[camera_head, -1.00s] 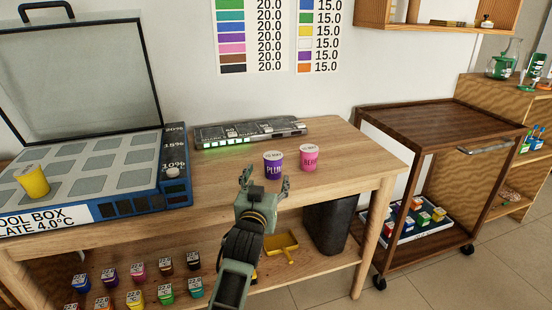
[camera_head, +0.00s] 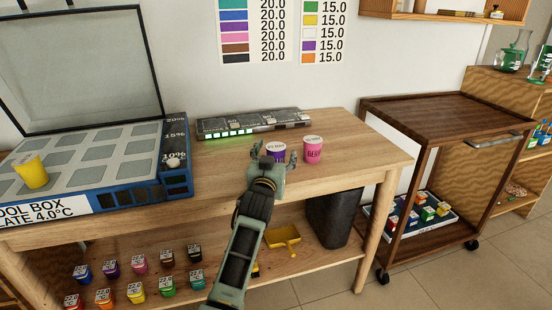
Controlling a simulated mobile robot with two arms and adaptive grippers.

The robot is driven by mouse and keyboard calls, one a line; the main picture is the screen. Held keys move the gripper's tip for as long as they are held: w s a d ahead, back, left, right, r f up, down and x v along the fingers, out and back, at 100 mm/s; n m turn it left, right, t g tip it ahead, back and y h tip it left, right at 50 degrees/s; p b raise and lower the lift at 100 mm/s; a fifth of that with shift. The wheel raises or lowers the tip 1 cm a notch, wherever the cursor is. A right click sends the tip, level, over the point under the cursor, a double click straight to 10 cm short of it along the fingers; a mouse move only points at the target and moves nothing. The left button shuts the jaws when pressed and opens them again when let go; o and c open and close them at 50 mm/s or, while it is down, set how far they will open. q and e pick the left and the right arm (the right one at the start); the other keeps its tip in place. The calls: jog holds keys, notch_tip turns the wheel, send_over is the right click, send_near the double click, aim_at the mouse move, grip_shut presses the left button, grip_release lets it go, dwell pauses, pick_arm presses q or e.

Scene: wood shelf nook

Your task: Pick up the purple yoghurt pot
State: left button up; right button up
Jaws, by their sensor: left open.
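The purple yoghurt pot (camera_head: 277,152) stands upright on the wooden table, with a white lid and a dark label partly hidden by my gripper. My left gripper (camera_head: 274,155) is open, with its fingers at the near side of the pot, one finger to the left and one to the right of it. I cannot tell whether they touch it. A pink pot (camera_head: 313,150) stands upright just right of the gripper's right finger. My right gripper does not show.
A blue cool box (camera_head: 100,200) with a raised lid and a yellow pot (camera_head: 31,171) stands on the left. A lit grey panel (camera_head: 252,124) lies behind the pots. A dark wooden cart (camera_head: 440,115) stands on the right. The table (camera_head: 225,178) is clear left of the gripper.

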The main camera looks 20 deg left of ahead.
pick_arm(q)
jog(key=c, duration=1.3)
jog(key=shift+r, duration=0.1)
jog(key=shift+c, duration=0.2)
